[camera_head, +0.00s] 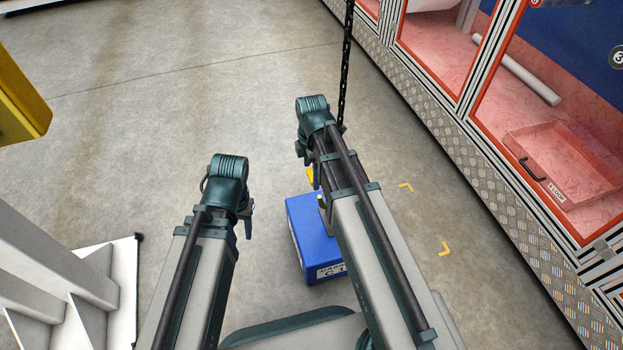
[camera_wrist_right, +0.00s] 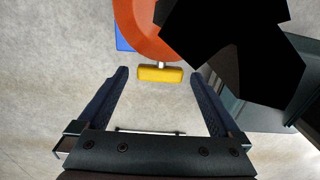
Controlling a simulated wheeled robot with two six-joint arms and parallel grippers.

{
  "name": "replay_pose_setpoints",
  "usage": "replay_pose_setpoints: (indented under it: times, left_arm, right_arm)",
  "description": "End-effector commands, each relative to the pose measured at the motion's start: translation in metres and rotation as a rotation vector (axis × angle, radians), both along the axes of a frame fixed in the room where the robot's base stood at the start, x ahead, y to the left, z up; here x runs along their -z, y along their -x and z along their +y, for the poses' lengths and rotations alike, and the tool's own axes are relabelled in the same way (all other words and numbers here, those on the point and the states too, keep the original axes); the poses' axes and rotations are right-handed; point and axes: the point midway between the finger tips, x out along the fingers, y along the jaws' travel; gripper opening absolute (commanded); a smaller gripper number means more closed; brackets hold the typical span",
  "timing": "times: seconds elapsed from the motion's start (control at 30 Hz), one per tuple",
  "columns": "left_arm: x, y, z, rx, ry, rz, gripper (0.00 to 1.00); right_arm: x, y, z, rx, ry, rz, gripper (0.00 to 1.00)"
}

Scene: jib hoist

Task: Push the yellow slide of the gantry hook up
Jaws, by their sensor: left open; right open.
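The yellow slide (camera_wrist_right: 160,74) is a short bar on a thin pin at the lower edge of the round orange-red hook body (camera_wrist_right: 145,28). In the right wrist view it lies between the open fingertips of my right gripper (camera_wrist_right: 158,84), with a gap on each side. A small yellow patch, possibly the slide, shows beside my right arm in the head view (camera_head: 310,177); that arm hides most of the hook there. A black chain (camera_head: 346,65) hangs down behind the right arm. My left gripper (camera_head: 248,222) is open, mostly hidden by its wrist, and away from the hook.
A blue box (camera_head: 312,240) with a white label stands on the floor below, partly hidden by my right arm. Yellow corner marks (camera_head: 445,249) lie right of it. A framed cabinet (camera_head: 480,150) runs along the right. A white steel foot (camera_head: 125,290) stands at lower left.

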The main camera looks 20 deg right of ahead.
Motion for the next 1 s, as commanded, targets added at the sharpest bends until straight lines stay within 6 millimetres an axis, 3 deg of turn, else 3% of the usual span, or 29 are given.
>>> replay_pose_setpoints:
  times: [0.37, 0.9, 1.0]
  left_arm:
    - [0.0060, -0.0001, -0.0003, 0.002, 0.001, 0.000, 0.50]
    - [0.0061, 0.0000, -0.0002, 0.001, 0.001, 0.000, 0.50]
    - [0.0061, 0.0000, -0.0002, 0.001, 0.001, 0.000, 0.50]
  right_arm:
    - [0.0060, 0.0000, 0.0000, 0.000, 0.000, 0.000, 0.98]
    - [0.0061, 0.0000, 0.0000, 0.000, 0.000, 0.000, 0.01]
    - [0.0061, 0.0001, 0.0000, 0.000, 0.000, 0.000, 0.00]
